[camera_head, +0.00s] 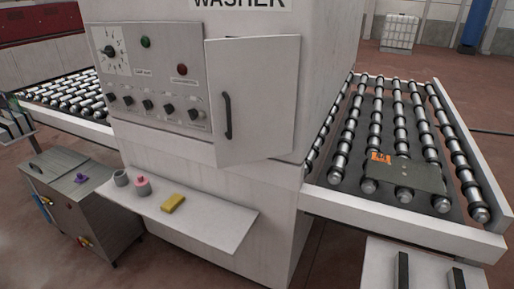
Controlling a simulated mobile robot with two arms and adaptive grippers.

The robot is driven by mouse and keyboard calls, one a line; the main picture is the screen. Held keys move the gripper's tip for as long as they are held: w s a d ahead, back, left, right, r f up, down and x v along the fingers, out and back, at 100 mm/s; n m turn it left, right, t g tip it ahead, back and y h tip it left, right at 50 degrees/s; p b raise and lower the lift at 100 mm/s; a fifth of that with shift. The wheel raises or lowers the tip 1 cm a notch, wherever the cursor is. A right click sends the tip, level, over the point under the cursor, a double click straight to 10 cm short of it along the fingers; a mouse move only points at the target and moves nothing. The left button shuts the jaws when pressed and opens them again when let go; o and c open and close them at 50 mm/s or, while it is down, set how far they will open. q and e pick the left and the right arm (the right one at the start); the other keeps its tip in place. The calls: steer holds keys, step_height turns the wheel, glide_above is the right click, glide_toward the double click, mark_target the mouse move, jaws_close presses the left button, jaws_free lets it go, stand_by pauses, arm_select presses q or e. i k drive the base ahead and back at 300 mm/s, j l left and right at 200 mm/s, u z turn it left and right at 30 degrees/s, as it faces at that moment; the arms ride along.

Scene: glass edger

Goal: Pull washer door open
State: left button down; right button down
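The washer (325,60) is a large pale grey machine in the middle of the head view, with "WASHER" lettering at its top. Its door (262,95) is a flat pale panel to the right of the control panel. The door's edges are angled differently from the front face, so it appears swung partly outward, with its left edge standing out. A dark vertical bar handle (228,115) is near the door's left edge. The opening behind the door is hidden.
A control panel (150,75) with knobs and buttons adjoins the door. Below, a shelf (215,222) holds a yellow sponge (172,202), a pink item (142,186) and a grey cup (121,177). Roller conveyors (400,130) flank the washer. A metal cabinet (75,210) stands at lower left.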

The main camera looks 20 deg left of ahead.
mark_target(252, 82)
steer(key=i+j+z, duration=0.15)
steer(key=j+z, duration=0.15)
steer(key=j, duration=0.15)
steer(key=i+j+z, duration=0.1)
steer(key=j+z, duration=0.2)
steer(key=j, duration=0.2)
steer(key=j+z, duration=0.25)
steer(key=j, duration=0.25)
